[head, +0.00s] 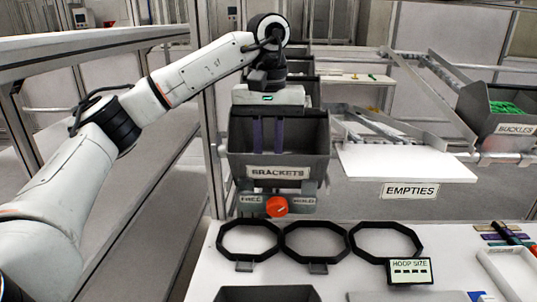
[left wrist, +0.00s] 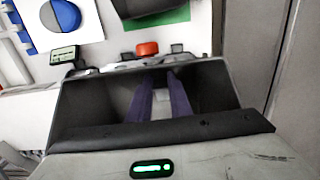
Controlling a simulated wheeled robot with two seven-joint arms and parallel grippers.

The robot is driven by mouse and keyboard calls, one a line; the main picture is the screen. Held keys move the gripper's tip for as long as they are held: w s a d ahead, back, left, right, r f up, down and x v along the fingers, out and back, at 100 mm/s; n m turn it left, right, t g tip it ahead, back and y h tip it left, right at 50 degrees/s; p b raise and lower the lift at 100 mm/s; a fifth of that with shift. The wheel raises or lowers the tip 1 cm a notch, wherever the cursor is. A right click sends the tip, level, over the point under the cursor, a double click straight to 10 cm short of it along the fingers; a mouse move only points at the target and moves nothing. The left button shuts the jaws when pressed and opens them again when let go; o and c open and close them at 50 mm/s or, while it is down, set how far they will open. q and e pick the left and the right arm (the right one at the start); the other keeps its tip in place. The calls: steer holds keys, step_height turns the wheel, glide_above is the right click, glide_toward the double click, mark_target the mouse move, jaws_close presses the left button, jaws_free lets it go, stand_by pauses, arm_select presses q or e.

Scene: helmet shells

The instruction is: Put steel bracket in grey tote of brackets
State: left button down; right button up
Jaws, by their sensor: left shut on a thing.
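The grey tote labelled BRACKETS (head: 237,165) hangs on the rack just left of the middle in the head view. It also shows in the left wrist view (left wrist: 85,105), with its dark inside open to the camera. My left gripper (head: 267,150) points down at the tote's mouth, its two dark purple fingers overlapping the tote. In the left wrist view the fingers (left wrist: 165,82) stand a little apart, shut on the steel bracket. The bracket is mostly hidden; a pale grey patch between the fingers may be part of it. My right gripper is out of view.
A red-orange knob (head: 277,206) sits below the tote. Three black hoops, including one at the left (head: 249,257), lie on the white table (head: 208,270). A white EMPTIES shelf (head: 405,163) is at the right, and a BUCKLES tote (head: 480,106) hangs farther right.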

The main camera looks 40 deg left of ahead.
arm_select(q)
steer(key=c, duration=1.6)
jaws_free()
step_height(320, 180, up, 13)
steer(key=shift+r, duration=0.1)
